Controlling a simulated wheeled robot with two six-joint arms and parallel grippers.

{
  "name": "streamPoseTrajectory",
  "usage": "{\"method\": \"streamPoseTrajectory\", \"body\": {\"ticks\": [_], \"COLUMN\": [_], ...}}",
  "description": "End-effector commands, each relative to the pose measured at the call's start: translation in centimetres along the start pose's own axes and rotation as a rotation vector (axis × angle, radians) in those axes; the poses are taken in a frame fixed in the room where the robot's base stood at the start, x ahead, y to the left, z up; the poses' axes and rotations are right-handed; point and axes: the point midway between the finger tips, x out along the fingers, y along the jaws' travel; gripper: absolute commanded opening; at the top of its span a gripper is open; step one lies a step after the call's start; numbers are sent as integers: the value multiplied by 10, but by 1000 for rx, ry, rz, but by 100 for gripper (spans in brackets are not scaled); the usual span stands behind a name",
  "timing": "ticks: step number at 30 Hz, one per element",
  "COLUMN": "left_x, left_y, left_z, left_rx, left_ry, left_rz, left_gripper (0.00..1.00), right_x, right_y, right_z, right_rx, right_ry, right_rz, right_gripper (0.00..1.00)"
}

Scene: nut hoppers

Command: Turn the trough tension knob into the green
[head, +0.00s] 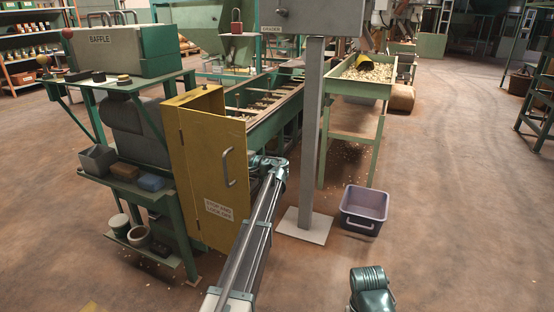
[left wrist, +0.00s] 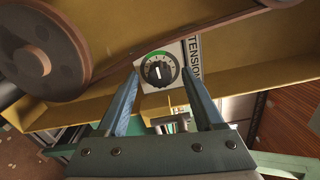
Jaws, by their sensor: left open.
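The tension knob (left wrist: 159,72) is black with a white pointer line, on a white plate lettered TENSION in the left wrist view. A green band (left wrist: 152,56) curves along the dial's upper left. The pointer line looks close to upright in that picture; I cannot tell exactly where on the scale it points. My left gripper (left wrist: 161,74) is open, its two fingers apart on either side of the knob in the picture, with no clear contact. In the head view its fingers are hidden behind the yellow door, and the knob is hidden too. My right gripper is not in view.
The yellow door (head: 214,165) with a grey handle stands open beside my left arm. A brown pulley and belt (left wrist: 110,55) run close to the knob. A grey post (head: 313,130) and a purple bin (head: 364,209) stand to the right.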

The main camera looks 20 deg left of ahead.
Motion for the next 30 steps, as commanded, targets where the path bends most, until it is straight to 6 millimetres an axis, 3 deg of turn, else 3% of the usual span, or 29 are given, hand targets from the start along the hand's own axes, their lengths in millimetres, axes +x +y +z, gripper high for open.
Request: {"method": "streamPoseTrajectory", "body": {"ticks": [17,30], "left_x": [0,-84], "left_y": [1,1], "left_z": [0,0], "left_rx": [-694,-712], "left_ry": [-1,2], "left_rz": [0,1], "left_gripper": [69,69], "right_x": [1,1], "right_y": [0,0], "right_z": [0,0], "right_rx": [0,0], "right_ry": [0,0], "right_rz": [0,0], "right_gripper": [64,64]}}
